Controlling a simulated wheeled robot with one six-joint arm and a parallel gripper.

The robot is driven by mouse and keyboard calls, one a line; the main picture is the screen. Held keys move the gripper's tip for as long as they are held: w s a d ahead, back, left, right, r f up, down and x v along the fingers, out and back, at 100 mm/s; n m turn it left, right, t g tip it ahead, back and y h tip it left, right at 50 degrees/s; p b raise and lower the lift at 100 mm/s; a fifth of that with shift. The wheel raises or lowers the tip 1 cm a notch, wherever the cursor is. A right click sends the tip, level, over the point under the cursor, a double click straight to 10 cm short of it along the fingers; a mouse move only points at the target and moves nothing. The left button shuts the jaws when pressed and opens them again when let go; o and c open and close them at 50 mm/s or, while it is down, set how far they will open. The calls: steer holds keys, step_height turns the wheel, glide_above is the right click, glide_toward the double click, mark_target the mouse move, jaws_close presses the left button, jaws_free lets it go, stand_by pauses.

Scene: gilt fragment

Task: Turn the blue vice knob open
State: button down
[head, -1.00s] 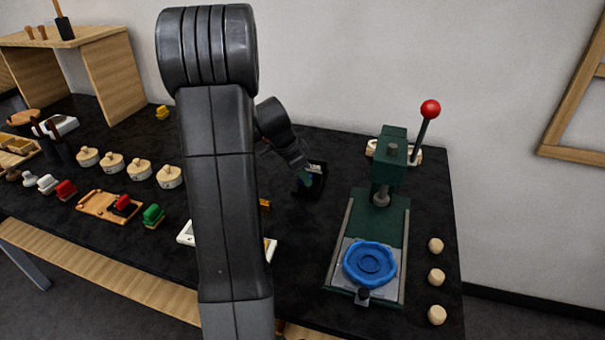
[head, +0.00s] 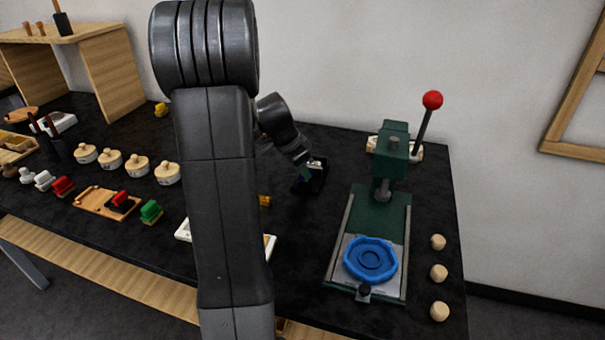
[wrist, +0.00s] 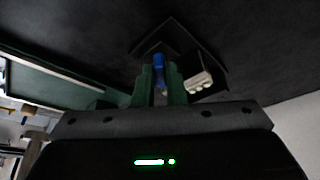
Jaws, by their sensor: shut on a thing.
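The blue vice knob (wrist: 158,61) shows in the wrist view as a small blue piece between the green fingertips of my gripper (wrist: 159,82). My gripper is shut on it. Behind the knob is the dark vice (wrist: 151,42), with a pale ribbed piece (wrist: 199,82) at its right side. In the head view the small dark vice (head: 318,180) stands on the black bench, left of the green press. My gripper (head: 306,172) reaches it from the left. The knob is not clear in the head view, and its turn angle cannot be told.
A green press (head: 379,225) with a red-balled lever (head: 432,100) and a blue round piece (head: 371,260) stands right of the vice. Several pale wooden knobs (head: 438,273) line the right edge. Stamps and round-lidded pots fill the left of the bench.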

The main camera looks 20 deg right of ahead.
steer(key=shift+s+d+n+t+y+b, duration=0.15)
steer(key=shift+n+t+b, duration=0.3)
steer(key=shift+n, duration=0.7)
steer(key=shift+a+n+t+y+b, duration=0.15)
steer(key=shift+n+t+b, duration=0.25)
steer(key=shift+n, duration=0.75)
steer(key=shift+d+r, duration=0.1)
steer(key=c, duration=1.5)
jaws_free()
steer(key=v, duration=1.3)
steer(key=shift+s+r+p, duration=0.1)
steer(key=shift+r+p, duration=0.2)
steer(key=shift+r, duration=0.1)
steer(key=shift+f, duration=0.15)
steer(key=x, duration=1.3)
steer(key=shift+f+b, duration=0.3)
steer(key=shift+f, duration=0.05)
